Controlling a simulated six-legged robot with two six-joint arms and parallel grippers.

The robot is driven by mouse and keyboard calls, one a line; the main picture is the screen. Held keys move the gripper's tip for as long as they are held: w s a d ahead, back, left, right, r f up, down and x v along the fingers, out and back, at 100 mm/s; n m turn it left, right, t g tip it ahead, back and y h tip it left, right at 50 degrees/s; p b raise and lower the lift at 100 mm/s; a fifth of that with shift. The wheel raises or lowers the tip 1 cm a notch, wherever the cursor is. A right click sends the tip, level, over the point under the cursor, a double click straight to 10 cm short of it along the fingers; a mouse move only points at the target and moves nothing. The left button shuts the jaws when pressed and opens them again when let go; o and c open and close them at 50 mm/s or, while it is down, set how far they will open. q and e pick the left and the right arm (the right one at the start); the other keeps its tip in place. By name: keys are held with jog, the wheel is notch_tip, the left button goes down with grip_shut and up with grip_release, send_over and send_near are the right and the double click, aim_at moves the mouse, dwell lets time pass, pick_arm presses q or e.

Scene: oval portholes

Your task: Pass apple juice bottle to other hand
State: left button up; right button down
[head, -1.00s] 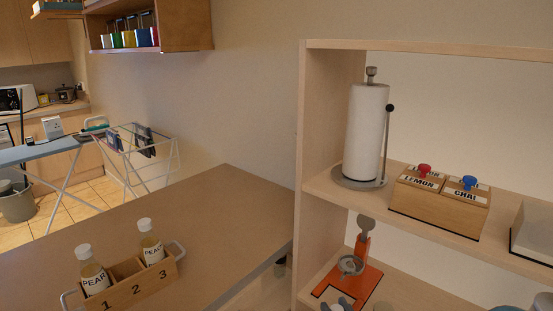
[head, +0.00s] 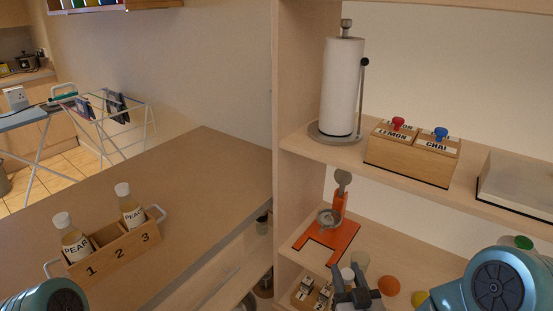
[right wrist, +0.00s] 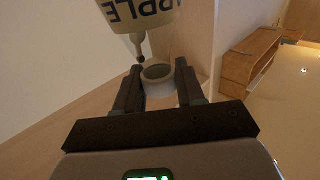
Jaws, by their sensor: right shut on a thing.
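The apple juice bottle (right wrist: 145,14) shows at the top of the right wrist view, its APPLE label upside down. My right gripper (right wrist: 160,84) is shut on it near its pale, round end, which sits between the dark fingers. In the head view my right gripper (head: 356,292) is at the bottom, right of centre, in front of the lower shelf.
The lower shelf holds an orange stand (head: 327,240), a small numbered box (head: 309,292) and an orange fruit (head: 389,286). Above are a paper towel roll (head: 342,88) and a tea box (head: 412,155).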

jog(key=shift+a+f+y, duration=0.1)
jog(key=shift+a+y, duration=0.2)
jog(key=shift+a, duration=0.05)
pick_arm(q)
jog(key=shift+c, duration=0.9)
jog(key=w+d+r+m+t+h, duration=0.2)
jog(key=w+r+m+t+h, duration=0.15)
jog(key=w+r+m, duration=0.35)
jog(key=w+d+r+m+t+h, duration=0.2)
jog(key=w+r+m+h, duration=0.3)
jog(key=w+m, duration=0.35)
jog(key=x, duration=1.2)
pick_arm(e)
jog(key=a+f+n+g+y, duration=0.3)
jog(key=a+n+g+y, duration=0.2)
jog(key=a+n+y, duration=0.1)
jog(key=s+a+f+n+g+y, duration=0.1)
jog(key=a+f+n+g+y, duration=0.2)
jog(key=a+n+y, duration=0.3)
jog(key=a+g+y, duration=0.1)
jog(key=a+y, duration=0.2)
jog(key=a, duration=0.2)
jog(key=shift+s+n+g, duration=0.3)
jog(key=shift+g, duration=0.1)
pick_arm(q)
jog(key=shift+d+g, duration=0.1)
jog(key=shift+g, duration=0.25)
